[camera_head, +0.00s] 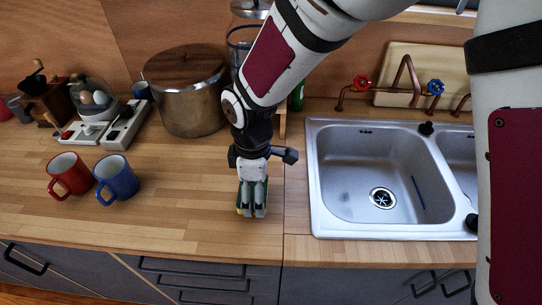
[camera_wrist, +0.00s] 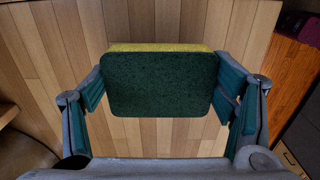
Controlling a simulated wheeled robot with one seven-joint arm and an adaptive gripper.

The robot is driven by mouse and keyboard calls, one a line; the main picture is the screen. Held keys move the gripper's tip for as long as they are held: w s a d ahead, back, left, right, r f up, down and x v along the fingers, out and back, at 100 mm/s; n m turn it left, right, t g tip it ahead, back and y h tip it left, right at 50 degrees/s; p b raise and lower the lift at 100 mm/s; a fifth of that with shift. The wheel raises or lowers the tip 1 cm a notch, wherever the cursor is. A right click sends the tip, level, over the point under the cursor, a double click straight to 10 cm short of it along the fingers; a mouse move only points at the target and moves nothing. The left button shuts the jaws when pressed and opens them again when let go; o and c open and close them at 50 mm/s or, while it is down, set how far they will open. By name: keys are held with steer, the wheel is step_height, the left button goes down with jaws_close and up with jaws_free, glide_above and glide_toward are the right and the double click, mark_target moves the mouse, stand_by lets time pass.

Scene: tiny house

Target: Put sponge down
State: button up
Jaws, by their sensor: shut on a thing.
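The sponge (camera_wrist: 160,85) is green on its broad face, with a yellow layer along the far edge in the wrist view. It sits between the two finger pads of my gripper (camera_wrist: 160,95). In the head view the sponge (camera_head: 241,210) shows as a green and yellow edge beside the fingers. My gripper (camera_head: 253,212) points down over the wooden counter (camera_head: 170,215), left of the sink, and is shut on the sponge. I cannot tell whether the sponge touches the counter.
A red mug (camera_head: 68,176) and a blue mug (camera_head: 117,179) stand to the left. A large metal pot (camera_head: 188,100) with a wooden lid stands behind. The steel sink (camera_head: 375,165) is on the right. The counter between mugs and gripper is clear.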

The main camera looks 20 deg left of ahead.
steer(key=shift+f, duration=1.4)
steer(key=shift+f, duration=0.2)
steer(key=o, duration=1.5)
steer(key=shift+r, duration=0.15)
step_height(320, 180, up, 12)
steer(key=shift+r, duration=0.1)
